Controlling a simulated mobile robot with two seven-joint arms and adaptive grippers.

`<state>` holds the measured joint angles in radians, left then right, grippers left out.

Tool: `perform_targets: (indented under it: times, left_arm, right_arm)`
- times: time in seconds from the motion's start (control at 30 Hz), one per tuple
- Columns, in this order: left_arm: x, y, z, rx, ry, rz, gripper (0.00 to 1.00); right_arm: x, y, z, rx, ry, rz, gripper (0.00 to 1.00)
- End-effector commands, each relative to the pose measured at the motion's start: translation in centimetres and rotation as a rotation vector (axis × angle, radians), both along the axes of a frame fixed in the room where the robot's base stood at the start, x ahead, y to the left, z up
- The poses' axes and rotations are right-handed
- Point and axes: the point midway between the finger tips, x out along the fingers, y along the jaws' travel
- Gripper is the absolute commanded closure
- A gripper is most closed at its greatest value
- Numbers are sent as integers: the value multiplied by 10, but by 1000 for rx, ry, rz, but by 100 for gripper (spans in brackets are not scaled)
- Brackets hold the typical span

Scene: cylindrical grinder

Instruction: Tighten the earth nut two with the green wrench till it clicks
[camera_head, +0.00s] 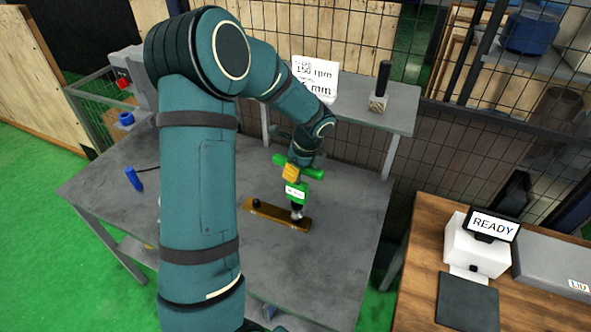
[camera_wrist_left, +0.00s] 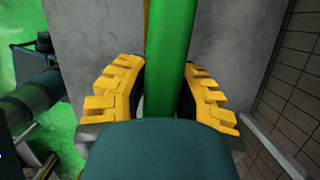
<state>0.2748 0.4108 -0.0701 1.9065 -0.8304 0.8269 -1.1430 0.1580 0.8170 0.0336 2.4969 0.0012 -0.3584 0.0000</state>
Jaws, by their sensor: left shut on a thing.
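My left gripper (camera_head: 291,172) is shut on the green wrench (camera_head: 298,189) above the grey table. In the left wrist view the wrench's green handle (camera_wrist_left: 172,60) runs between the yellow finger pads of the gripper (camera_wrist_left: 160,100). The wrench is upright, with a white label on its body. Its lower end is at a silver-coloured fitting (camera_head: 297,213) at the right end of a brass bar (camera_head: 276,214). I cannot tell whether it is seated on the nut. A dark nut (camera_head: 256,203) is at the bar's left end. No number marks which is nut two. My right gripper is not in view.
The grey table (camera_head: 330,255) is clear right of the bar. A blue-handled tool (camera_head: 133,178) is at the left. A wooden bench (camera_head: 415,255) at right holds a white box with a READY screen (camera_head: 493,226).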

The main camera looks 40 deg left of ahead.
Motion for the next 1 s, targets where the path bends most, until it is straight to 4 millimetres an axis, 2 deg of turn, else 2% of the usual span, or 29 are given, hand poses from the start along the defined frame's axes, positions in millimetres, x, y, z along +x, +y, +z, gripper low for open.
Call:
perform_targets:
  times: [0.33, 0.8, 1.0]
  left_arm:
    - [1, 1, 23, 3, -7, 0, 100]
    - [2, 1, 45, 3, -7, 1, 100]
    - [1, 1, 46, 3, -6, -1, 100]
  right_arm:
    - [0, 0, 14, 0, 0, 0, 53]
    - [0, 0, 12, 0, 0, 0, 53]
    - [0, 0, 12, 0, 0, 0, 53]
